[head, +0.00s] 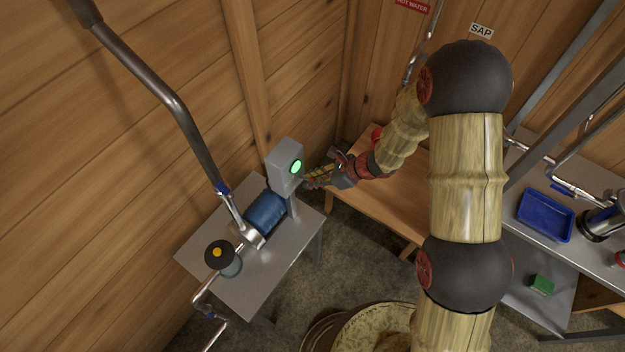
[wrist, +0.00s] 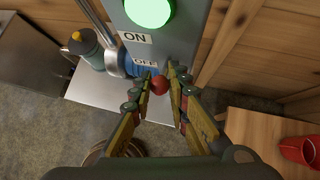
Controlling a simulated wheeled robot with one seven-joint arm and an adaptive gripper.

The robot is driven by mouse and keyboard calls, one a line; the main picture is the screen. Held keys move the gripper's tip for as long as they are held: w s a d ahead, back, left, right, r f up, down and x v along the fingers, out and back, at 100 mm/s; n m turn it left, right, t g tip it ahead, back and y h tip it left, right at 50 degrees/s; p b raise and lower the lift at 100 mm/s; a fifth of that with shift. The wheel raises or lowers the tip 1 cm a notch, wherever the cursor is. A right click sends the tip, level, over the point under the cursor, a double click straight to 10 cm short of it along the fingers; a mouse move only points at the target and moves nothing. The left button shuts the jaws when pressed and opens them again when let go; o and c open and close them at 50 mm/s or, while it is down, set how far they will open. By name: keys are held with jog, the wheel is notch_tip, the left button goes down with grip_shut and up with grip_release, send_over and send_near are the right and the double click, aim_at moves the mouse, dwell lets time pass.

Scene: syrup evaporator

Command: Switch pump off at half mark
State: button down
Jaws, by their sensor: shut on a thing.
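The grey switch box (head: 285,165) stands on a post beside the blue pump motor (head: 265,213) on a small metal table. Its round green lamp (head: 296,167) is lit; the lamp is also at the top of the wrist view (wrist: 149,9). Below it are the ON label (wrist: 136,38) and the OFF label (wrist: 144,62). A red knob (wrist: 160,84) is just below and right of the OFF label. In the head view my gripper (head: 309,181) is at the box's right side. I see no half mark.
A black-topped vessel with a yellow centre (head: 218,254) and pipes stand by the motor. A wooden bench (head: 385,200) is right of the box, with a red mug (wrist: 299,151) on it. A blue tray (head: 545,215) lies on the right counter. A round barrel top (head: 375,325) is at the bottom.

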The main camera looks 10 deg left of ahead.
jog(key=shift+f+b, duration=0.15)
jog(key=shift+b, duration=0.15)
jog(key=y+b, duration=0.1)
jog(key=b, duration=0.2)
jog(key=f+b, duration=0.1)
jog(key=b, duration=0.2)
jog(key=shift+d+f+t+y, duration=0.2)
jog(key=shift+t+y, duration=0.1)
jog(key=shift+y, duration=0.1)
jog(key=f+y+b, duration=0.1)
jog(key=y+b, duration=0.2)
jog(key=b, duration=0.4)
jog(key=f+n+t+y+b, duration=0.1)
jog(key=y+b, duration=0.2)
jog(key=b, duration=0.4)
jog(key=f+n+y+b, duration=0.1)
jog(key=f+y+b, duration=0.1)
jog(key=b, duration=0.6)
jog(key=shift+a+t+y, duration=0.25)
jog(key=shift+t+y, duration=0.15)
jog(key=c, duration=1.8)
grip_release()
jog(key=shift+o, duration=0.4)
